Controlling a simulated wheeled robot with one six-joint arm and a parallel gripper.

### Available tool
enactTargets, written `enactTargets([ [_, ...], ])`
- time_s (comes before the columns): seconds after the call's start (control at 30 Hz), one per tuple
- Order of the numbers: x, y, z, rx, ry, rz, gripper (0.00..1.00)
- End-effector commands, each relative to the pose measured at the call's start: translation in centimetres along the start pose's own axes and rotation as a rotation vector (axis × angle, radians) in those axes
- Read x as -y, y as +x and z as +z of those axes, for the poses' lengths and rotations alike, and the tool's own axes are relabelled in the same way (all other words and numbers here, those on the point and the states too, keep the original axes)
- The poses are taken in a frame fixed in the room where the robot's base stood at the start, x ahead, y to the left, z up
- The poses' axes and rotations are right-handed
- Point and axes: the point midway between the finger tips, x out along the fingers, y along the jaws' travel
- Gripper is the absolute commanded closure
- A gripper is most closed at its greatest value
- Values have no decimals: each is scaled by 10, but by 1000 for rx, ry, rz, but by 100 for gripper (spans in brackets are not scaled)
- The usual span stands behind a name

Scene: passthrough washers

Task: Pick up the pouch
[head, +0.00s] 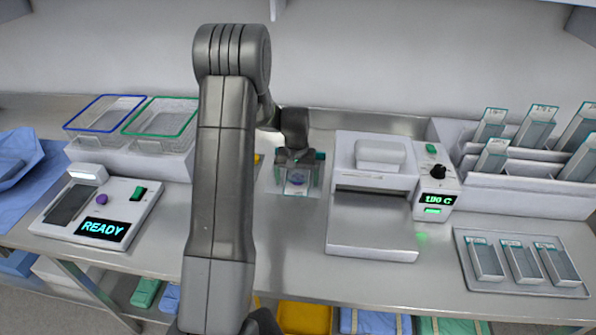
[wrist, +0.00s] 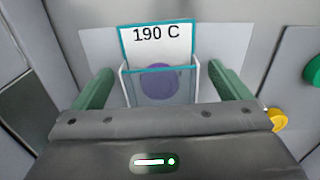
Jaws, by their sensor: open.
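The pouch (wrist: 160,88) is clear with a teal edge, holds a purple round item and has a "190 C" label at its far end. In the head view it (head: 298,181) lies on or just above a pale mat on the bench, partly hidden by my gripper. My gripper (head: 298,160) is above it at the back middle of the bench. In the wrist view the green fingers of my gripper (wrist: 163,85) are open, one on each side of the pouch. I cannot tell whether they touch it.
A white sealer (head: 372,235) with a "190 C" display stands right of the mat. A tray (head: 520,285) with several similar pouches and a rack (head: 520,190) of more are farther right. Left are wire baskets (head: 130,120) and a "READY" device (head: 95,212).

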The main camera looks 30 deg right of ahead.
Motion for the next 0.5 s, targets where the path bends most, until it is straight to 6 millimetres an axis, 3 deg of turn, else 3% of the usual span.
enactTargets([
  [0.27,0,3,0,-2,0,0,4],
  [0.5,0,2,0,-2,0,0,51],
])
